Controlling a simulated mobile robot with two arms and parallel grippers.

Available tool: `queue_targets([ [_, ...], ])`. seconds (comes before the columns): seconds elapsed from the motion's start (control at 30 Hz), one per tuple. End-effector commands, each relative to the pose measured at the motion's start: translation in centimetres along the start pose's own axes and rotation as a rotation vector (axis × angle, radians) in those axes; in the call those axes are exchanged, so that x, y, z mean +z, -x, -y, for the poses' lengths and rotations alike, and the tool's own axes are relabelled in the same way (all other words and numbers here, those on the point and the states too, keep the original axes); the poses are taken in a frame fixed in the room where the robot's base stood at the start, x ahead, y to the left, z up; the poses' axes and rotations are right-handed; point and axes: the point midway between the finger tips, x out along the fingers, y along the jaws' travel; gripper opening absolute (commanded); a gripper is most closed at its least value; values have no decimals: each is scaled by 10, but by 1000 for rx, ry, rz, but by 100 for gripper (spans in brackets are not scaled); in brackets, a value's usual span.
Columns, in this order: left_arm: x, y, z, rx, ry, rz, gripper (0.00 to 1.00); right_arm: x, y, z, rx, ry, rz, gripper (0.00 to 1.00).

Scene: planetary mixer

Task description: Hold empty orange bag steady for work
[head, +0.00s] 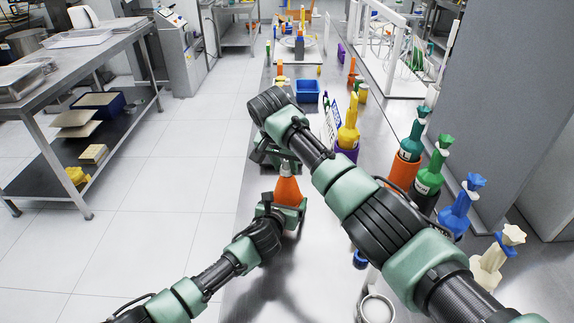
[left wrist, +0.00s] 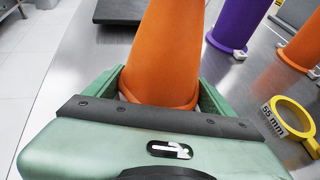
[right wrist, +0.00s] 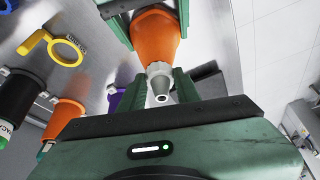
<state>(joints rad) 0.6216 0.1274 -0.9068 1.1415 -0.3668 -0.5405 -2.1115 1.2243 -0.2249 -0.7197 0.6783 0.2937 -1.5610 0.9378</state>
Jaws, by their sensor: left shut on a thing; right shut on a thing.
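The orange bag (head: 288,190) stands as a cone with its narrow end up, above the steel table. My left gripper (head: 283,206) is shut around its wide lower part; in the left wrist view, green fingers flank the orange bag (left wrist: 168,50). My right gripper (head: 277,153) is at the top end, partly hidden by my right forearm. In the right wrist view, its fingers (right wrist: 161,86) close on the grey nozzle (right wrist: 159,76) of the orange bag (right wrist: 155,36). The bag's inside is not visible.
A yellow bag (head: 349,125), teal bag (head: 412,140), green bag (head: 430,172), blue bag (head: 460,205) and cream bag (head: 494,259) stand in holders to the right. A blue bin (head: 308,90) is farther back. A yellow ring marked 55 mm (left wrist: 281,122) is near the holders.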

Motion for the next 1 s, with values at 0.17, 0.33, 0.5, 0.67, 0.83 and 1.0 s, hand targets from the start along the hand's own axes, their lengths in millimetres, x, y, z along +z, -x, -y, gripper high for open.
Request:
queue_targets([
  [0.17,0,0,0,0,0,0,36,0,0,1,56,-132,0,0],
  [0.33,0,0,0,0,0,0,36,0,0,1,64,-152,-1,0],
  [0.5,0,0,0,0,0,0,36,0,0,1,62,-150,0,0],
  [0.67,0,0,0,0,0,0,36,0,0,1,62,-149,0,0],
  [0.83,0,0,0,0,0,0,36,0,-1,1,62,-148,0,38],
  [1.0,0,0,0,0,0,0,36,0,-1,1,62,-148,0,58],
])
